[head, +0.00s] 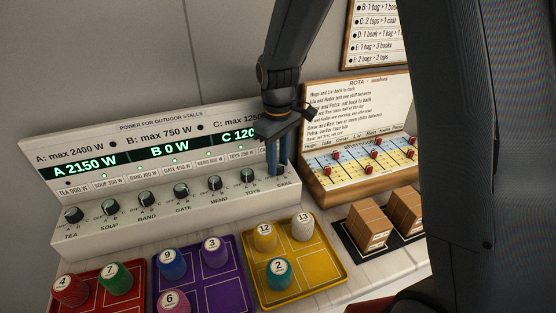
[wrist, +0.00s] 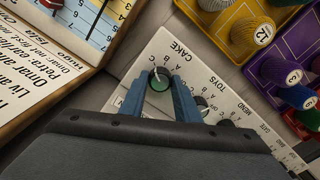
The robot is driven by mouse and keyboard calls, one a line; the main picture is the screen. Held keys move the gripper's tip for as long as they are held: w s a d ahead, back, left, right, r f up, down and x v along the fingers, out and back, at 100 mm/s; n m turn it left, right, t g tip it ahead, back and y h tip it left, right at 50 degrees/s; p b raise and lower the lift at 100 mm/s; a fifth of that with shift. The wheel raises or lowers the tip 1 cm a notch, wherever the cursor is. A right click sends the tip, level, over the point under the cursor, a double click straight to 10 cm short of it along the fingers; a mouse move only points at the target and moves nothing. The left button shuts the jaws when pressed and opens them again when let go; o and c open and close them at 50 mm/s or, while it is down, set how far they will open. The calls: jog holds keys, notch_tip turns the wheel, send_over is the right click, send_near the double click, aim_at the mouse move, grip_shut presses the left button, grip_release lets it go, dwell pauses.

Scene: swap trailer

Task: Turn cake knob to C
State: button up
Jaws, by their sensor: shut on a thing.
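My gripper (wrist: 158,88) is shut on the knob, one blue finger on each side. In the head view my gripper (head: 278,168) reaches down to the right end of the power panel (head: 160,215), and its fingers hide the knob there. The display reads A 2150 W and B 0 W; the C reading is partly hidden by my arm.
The toys knob (head: 247,176) sits just left of my gripper, with several more knobs further left. A yellow tray (head: 316,279) and a purple tray (head: 236,290) with numbered pegs stand in front. The wooden rota board (head: 325,190) is close on the right, with brown boxes (head: 369,228) before it.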

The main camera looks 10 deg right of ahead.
aim_at(278, 165)
dwell(0.4)
jog(key=o, duration=1)
jog(key=shift+o, duration=0.2)
jog(key=shift+r, duration=0.15)
notch_tip(278, 165, up, 8)
jog(key=shift+f+b, duration=0.2)
jog(key=shift+b, duration=0.65)
